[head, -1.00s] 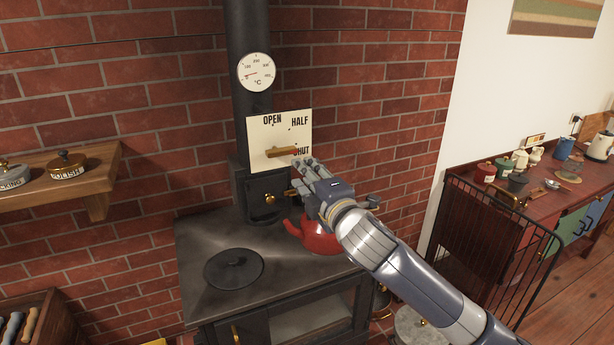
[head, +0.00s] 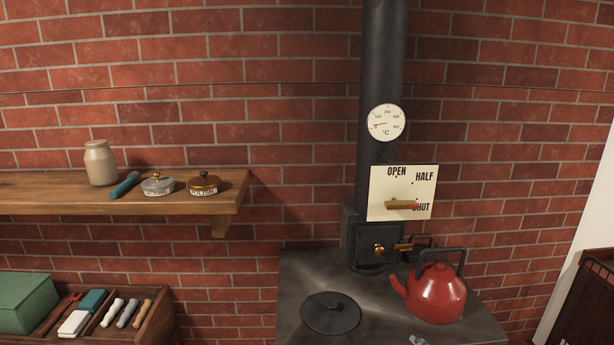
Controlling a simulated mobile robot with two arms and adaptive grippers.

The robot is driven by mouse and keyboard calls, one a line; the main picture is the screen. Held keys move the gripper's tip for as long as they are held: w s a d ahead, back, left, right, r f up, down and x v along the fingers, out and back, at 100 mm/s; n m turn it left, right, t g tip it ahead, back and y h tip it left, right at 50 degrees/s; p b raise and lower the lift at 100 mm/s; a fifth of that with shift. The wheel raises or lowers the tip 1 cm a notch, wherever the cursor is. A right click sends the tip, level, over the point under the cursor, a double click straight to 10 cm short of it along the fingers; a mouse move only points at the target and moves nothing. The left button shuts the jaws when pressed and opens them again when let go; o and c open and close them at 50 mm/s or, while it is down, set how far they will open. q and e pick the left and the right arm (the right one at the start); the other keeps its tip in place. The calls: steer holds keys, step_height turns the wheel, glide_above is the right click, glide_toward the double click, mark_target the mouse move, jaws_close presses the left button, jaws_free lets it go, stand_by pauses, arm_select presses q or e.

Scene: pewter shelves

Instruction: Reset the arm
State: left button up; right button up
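Only a small grey tip, apparently of my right gripper (head: 418,340), shows at the bottom edge of the head view, in front of the stove top. The rest of that arm is out of view, so I cannot tell whether the gripper is open or shut. My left gripper is not in view. The brass damper handle (head: 401,205) lies about level on the white plate (head: 380,180), its right end beside the word SHUT. No gripper touches it.
The black stove (head: 300,275) carries a red kettle (head: 436,296) and a round lid (head: 331,314). The wooden shelf (head: 50,195) at left holds a jar (head: 100,163) and two tins. Below it stands a tool box (head: 152,325). A dial (head: 386,123) is on the stovepipe.

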steer(key=s+a+f+m+g, duration=0.1)
steer(key=s+f+m+g, duration=0.3)
steer(key=s, duration=0.5)
steer(key=s+f+m+g, duration=0.2)
steer(key=s+f, duration=0.4)
steer(key=s, duration=0.3)
steer(key=s+a+f+m+g, duration=0.1)
steer(key=s+f+m+g, duration=0.15)
steer(key=s+f, duration=0.4)
steer(key=s+f+g+b, duration=0.15)
steer(key=f+b, duration=0.25)
steer(key=f, duration=1.2)
steer(key=s+f+b, duration=0.2)
steer(key=f+b, duration=0.1)
steer(key=f, duration=1.3)
steer(key=s+d+f+b, duration=0.1)
steer(key=s+f+b, duration=0.2)
steer(key=s+f, duration=0.5)
steer(key=s+d+f+b, duration=0.2)
steer(key=s+f, duration=0.6)
steer(key=f, duration=0.5)
steer(key=shift+s+d+f+g+b, duration=0.2)
steer(key=shift+s+f+g+b, duration=0.2)
steer(key=shift+b, duration=0.25)
